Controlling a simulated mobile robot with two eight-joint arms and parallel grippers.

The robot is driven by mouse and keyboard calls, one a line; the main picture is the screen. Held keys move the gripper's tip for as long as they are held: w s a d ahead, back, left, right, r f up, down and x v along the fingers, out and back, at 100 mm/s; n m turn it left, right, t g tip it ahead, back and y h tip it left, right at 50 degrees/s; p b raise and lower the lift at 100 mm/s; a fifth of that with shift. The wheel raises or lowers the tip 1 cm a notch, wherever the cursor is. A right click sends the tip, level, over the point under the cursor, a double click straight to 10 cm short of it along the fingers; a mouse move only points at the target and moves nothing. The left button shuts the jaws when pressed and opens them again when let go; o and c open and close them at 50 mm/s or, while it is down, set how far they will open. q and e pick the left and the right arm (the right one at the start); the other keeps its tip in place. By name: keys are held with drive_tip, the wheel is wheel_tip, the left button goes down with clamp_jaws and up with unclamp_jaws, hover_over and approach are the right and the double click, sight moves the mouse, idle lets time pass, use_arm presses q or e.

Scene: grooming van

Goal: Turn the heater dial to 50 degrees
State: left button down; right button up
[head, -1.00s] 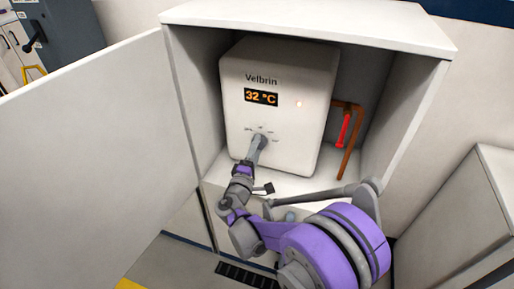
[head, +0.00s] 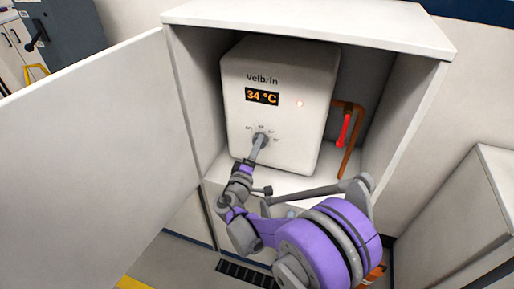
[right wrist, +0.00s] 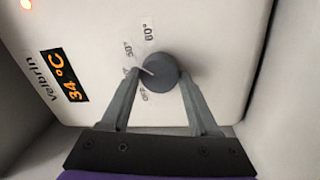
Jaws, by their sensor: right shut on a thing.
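The white Velbrin heater (head: 285,105) stands inside an open cabinet, and its orange display (head: 262,97) reads 34 °C. Its round dark dial (right wrist: 161,72) fills the middle of the right wrist view. A pale pointer line on the dial points left in that view, toward a mark between 50° and OFF that the finger partly hides. Printed marks for 60°, 50° and OFF show around it. My right gripper (head: 258,146) is shut on the dial, one finger on each side. In the head view the gripper hides part of the dial. My left gripper is not in view.
The cabinet door (head: 100,150) stands open at the left. The cabinet's right wall (head: 405,125) and a copper pipe (head: 352,150) with a red lever (head: 344,130) lie right of the heater. A small orange light (head: 299,103) glows beside the display.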

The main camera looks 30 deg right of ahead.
drive_tip(key=o, duration=1.4)
drive_tip(key=v, duration=1)
drive_tip(key=shift+s+a, duration=0.3)
